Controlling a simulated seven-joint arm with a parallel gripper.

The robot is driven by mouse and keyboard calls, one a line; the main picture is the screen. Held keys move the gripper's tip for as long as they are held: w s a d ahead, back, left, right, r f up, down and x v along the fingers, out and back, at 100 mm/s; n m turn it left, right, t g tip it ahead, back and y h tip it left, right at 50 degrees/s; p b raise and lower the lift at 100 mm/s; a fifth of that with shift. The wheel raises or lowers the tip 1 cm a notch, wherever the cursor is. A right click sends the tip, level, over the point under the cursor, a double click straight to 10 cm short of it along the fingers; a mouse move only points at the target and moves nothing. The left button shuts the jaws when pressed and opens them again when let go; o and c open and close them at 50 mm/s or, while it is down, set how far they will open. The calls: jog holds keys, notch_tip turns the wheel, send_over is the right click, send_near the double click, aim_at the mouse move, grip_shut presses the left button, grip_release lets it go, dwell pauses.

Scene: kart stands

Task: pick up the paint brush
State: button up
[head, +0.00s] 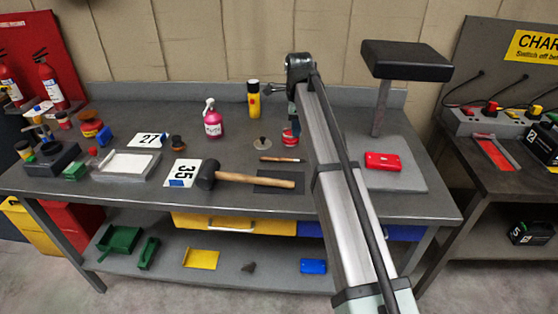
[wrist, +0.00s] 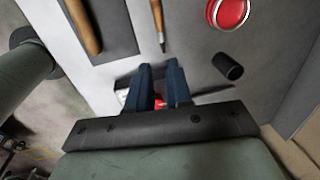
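The paint brush (head: 283,159) seems to be the thin brown-handled tool lying flat on the grey workbench, its dark tip pointing right. In the wrist view the brush (wrist: 157,18) shows at the top, cut off by the frame edge, with its tip towards my gripper. My gripper (wrist: 160,66) has two dark blue fingers with a gap between them. The gap is empty; a red object on the bench shows beyond it. The fingers are apart from the brush. In the head view my arm largely hides the gripper.
A mallet (head: 250,180) on a dark mat lies in front of the brush. A red tin (wrist: 228,12) and a dark cylinder (wrist: 228,66) stand nearby. A red box (head: 383,160) lies to the right, below a black-topped stand (head: 406,60). A pink spray bottle (head: 213,122) stands behind.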

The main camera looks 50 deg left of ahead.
aim_at(296, 159)
jog(key=f, duration=0.4)
jog(key=w+a+f, duration=0.1)
jog(key=f, duration=0.8)
jog(key=shift+w+a+f, duration=0.25)
jog(key=shift+w, duration=0.15)
jog(key=shift+c, duration=0.5)
grip_shut()
